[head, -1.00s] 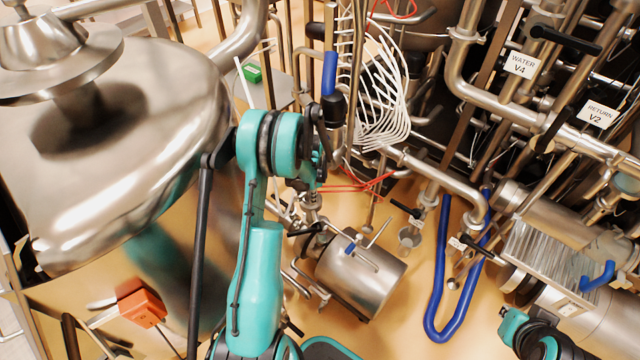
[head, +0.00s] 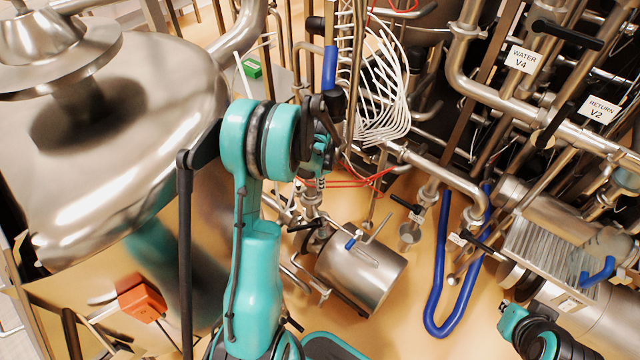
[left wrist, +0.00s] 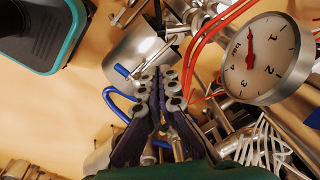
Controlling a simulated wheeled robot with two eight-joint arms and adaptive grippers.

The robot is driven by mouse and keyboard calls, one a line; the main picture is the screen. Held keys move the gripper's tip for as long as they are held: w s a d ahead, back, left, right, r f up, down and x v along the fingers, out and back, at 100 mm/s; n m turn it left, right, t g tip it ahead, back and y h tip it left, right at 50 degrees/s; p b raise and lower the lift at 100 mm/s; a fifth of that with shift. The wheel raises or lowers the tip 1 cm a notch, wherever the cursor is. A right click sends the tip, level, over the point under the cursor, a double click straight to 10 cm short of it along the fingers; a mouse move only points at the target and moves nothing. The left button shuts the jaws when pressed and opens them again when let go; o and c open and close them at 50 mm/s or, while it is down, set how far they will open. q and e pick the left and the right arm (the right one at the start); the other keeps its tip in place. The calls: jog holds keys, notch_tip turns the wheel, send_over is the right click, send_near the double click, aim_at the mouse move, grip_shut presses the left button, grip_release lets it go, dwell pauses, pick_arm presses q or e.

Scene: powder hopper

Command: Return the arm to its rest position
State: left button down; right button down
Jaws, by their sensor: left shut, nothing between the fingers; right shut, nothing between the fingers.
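My left arm (head: 255,270) rises from the bottom of the head view in teal and black, its large joint (head: 262,140) in front of the pipes. In that view the left gripper's fingers are hard to make out among the dark parts beyond the joint. In the left wrist view my left gripper (left wrist: 157,82) has its dark fingers together and empty, with a steel cylinder behind them. Part of my right arm (head: 535,335) shows at the bottom right of the head view; its fingers are not visible.
A large steel vessel (head: 120,150) fills the left side. A steel cylinder (head: 362,278) and a blue hose (head: 438,270) stand to the right of my arm. A dial gauge (left wrist: 268,58) is close in the wrist view. An orange box (head: 141,298) is at lower left.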

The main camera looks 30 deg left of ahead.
pick_arm(q)
jog(key=s+d+r+n+t, duration=0.2)
jog(key=d+r, duration=0.4)
jog(key=r, duration=0.4)
jog(key=s+d+r+n+t, duration=0.2)
jog(key=s+d+r, duration=0.2)
jog(key=s+d, duration=0.3)
jog(key=s+d+r+n+t, duration=0.2)
jog(key=s+d+r, duration=0.3)
jog(key=s, duration=0.3)
jog(key=shift+s+d+r+n, duration=0.15)
jog(key=shift+s+d+n, duration=0.1)
jog(key=shift+d+n, duration=0.55)
jog(key=shift+d, duration=0.1)
